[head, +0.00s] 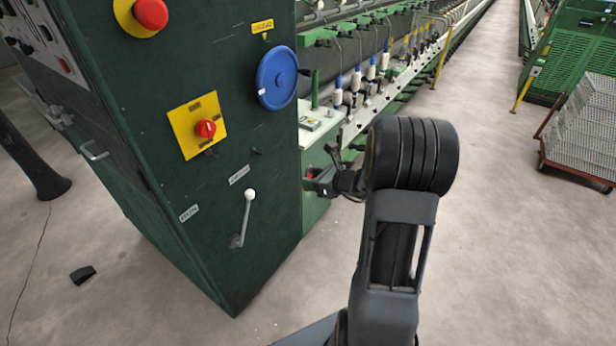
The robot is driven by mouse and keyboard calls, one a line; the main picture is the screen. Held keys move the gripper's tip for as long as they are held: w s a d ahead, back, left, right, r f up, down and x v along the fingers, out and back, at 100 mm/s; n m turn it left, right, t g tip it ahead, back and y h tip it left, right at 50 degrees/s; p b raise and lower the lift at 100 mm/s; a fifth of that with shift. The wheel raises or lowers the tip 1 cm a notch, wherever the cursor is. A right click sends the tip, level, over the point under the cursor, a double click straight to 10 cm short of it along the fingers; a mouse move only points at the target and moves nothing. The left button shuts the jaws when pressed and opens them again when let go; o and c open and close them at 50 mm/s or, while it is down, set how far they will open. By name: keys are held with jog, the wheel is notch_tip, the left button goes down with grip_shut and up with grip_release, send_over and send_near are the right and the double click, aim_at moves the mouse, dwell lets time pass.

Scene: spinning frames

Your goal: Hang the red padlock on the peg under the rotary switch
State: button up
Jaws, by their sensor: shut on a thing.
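The rotary switch (206,129) is a red knob on a yellow plate on the dark green cabinet. A small dark stub just below and right of the knob may be the peg, but it is too small to be sure. My gripper (310,179) is at the cabinet's right edge, to the right of and lower than the switch. It is shut on a small red thing, the red padlock (309,172), which shows only as a red patch between the jaws. Most of the padlock is hidden by the jaws, and its shackle cannot be made out.
A blue handwheel (277,78) juts from the cabinet, up and right of the switch. A lever with a white knob (249,195) stands out below. A red emergency button (150,13) is at the top.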

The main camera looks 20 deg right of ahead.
jog(key=shift+s+d, duration=0.35)
jog(key=shift+s, duration=0.3)
jog(key=shift+s+d, duration=0.4)
jog(key=shift+s, duration=0.2)
jog(key=shift+s+d, duration=0.35)
jog(key=shift+s, duration=0.3)
